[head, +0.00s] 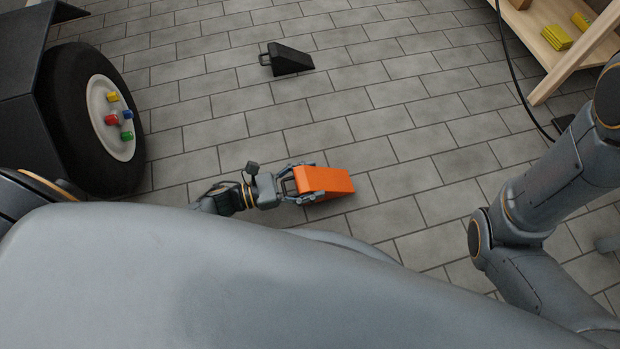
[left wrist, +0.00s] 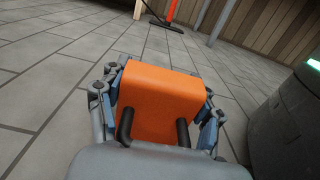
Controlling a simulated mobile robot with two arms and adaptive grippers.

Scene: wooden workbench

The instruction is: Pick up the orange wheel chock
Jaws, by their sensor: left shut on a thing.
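The orange wheel chock (head: 328,181) is a wedge low over the grey paved floor, in the middle of the head view. My left gripper (head: 300,183) is shut on its thick end, with a finger on each side. In the left wrist view the chock (left wrist: 160,95) fills the space between the fingers of the gripper (left wrist: 158,112), and two dark bars show in front of its near face. I cannot tell whether the chock touches the floor. My right gripper is out of view; only my right arm shows at the right of the head view.
A black wheel chock (head: 288,59) lies on the floor farther back. A large wheel (head: 92,118) with coloured lug nuts stands at the left. A wooden bench (head: 560,50) with yellow items is at the upper right, a dark cable beside it. The floor around the orange chock is clear.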

